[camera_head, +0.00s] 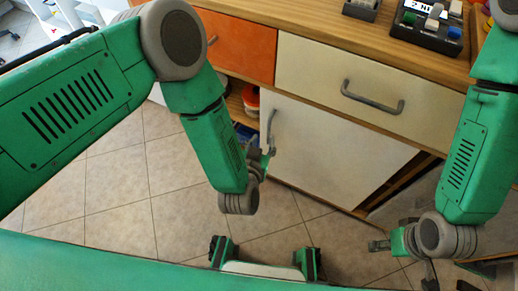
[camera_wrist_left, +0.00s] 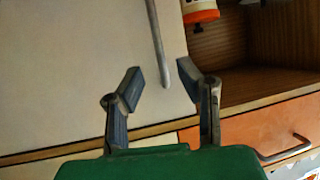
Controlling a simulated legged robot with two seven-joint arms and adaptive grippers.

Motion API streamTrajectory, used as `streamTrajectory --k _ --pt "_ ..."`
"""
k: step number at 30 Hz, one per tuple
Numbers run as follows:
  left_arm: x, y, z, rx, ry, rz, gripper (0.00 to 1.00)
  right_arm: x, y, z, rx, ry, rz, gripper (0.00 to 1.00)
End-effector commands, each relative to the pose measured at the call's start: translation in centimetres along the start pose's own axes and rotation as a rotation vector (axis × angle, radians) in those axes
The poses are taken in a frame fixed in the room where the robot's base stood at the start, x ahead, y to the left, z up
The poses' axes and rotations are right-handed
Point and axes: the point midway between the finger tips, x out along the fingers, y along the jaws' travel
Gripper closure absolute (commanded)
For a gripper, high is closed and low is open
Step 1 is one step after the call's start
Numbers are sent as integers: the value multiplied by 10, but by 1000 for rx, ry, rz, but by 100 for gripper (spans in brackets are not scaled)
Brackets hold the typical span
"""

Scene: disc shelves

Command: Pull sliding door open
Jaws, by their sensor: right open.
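The white sliding door (camera_head: 330,150) closes the lower right part of the cabinet front and has a grey vertical handle (camera_head: 270,132) near its left edge. My left gripper (camera_head: 263,157) is at the lower end of this handle, partly hidden behind my wrist. In the left wrist view its fingers (camera_wrist_left: 160,72) are spread, and the handle bar (camera_wrist_left: 156,42) comes down between their tips in the picture. I cannot tell whether they touch it. My right gripper (camera_head: 402,258) is open and empty, low at the right, away from the door.
An open shelf space (camera_wrist_left: 225,60) left of the door holds an orange and white container (camera_head: 251,98). Above are an orange drawer (camera_head: 240,50) and a white drawer (camera_head: 390,95) with a protruding handle (camera_head: 372,104). Tiled floor (camera_head: 150,195) lies clear in front.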

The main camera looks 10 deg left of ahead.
Motion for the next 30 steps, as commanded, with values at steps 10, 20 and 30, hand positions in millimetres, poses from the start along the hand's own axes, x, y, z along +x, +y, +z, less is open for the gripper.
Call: streamTrajectory --k 10,20,30 --pt "-43 0 1 0 -2 0 69 0 0 0 0 0 0 44" --pt "-44 0 1 -1 -1 -1 69 1 0 -2 0 -2 -1 44" --pt "-46 -8 3 6 -32 8 69 -2 0 -2 0 -2 0 44"
